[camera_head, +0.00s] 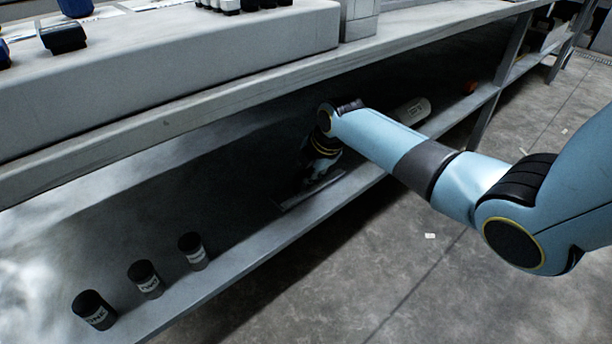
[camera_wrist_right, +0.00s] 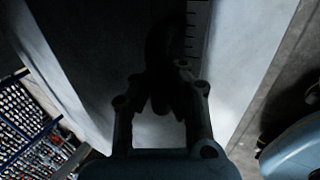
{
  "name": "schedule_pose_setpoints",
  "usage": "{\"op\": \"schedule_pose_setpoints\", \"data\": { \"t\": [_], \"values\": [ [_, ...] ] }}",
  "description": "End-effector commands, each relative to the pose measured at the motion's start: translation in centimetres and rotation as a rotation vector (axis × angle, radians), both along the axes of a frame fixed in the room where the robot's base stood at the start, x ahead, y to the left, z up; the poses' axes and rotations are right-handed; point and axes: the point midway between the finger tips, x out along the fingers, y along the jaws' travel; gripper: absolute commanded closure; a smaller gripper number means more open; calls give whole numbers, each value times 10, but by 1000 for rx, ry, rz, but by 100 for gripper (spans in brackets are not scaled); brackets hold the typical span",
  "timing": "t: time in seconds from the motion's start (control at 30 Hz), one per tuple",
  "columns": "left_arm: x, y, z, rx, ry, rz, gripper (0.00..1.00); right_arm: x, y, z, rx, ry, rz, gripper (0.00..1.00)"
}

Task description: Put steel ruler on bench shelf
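The steel ruler (camera_head: 312,191) is a thin grey strip on the lower bench shelf (camera_head: 245,235), lying roughly along its length. In the right wrist view, part of the ruler (camera_wrist_right: 197,30), with dark tick marks, runs up from the right side of the fingers. My right gripper (camera_head: 318,176) reaches down under the bench top, right at the ruler. In the wrist view, the fingers (camera_wrist_right: 160,98) are very dark and merge with their shadow, so I cannot tell whether they grip the ruler. My left gripper is not in view.
Several dark labelled canisters (camera_head: 145,278) stand near the shelf's front left. A pale cylinder (camera_head: 412,111) lies farther right on the shelf. The bench top (camera_head: 240,95) overhangs the shelf and my right forearm passes below its edge. Shelf space between canisters and ruler is clear.

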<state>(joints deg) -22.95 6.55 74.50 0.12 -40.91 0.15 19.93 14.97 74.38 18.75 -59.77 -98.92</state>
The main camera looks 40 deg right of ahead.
Motion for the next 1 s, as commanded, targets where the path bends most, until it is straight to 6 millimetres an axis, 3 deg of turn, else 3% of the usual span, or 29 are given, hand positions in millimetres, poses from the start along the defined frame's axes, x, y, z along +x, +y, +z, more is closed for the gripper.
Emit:
{"op": "schedule_pose_setpoints", "data": {
  "t": [0.37, 0.6, 0.93, 1.0],
  "values": [
    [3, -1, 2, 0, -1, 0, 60, 1, 0, -1, 0, -3, 0, 100],
    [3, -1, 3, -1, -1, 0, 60, 0, 0, -1, 0, -2, 0, 71],
    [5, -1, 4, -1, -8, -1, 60, 0, 0, 2, 0, -1, 0, 71],
    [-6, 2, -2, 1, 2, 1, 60, -2, 0, 6, 0, -2, 0, 71]
  ]
}}
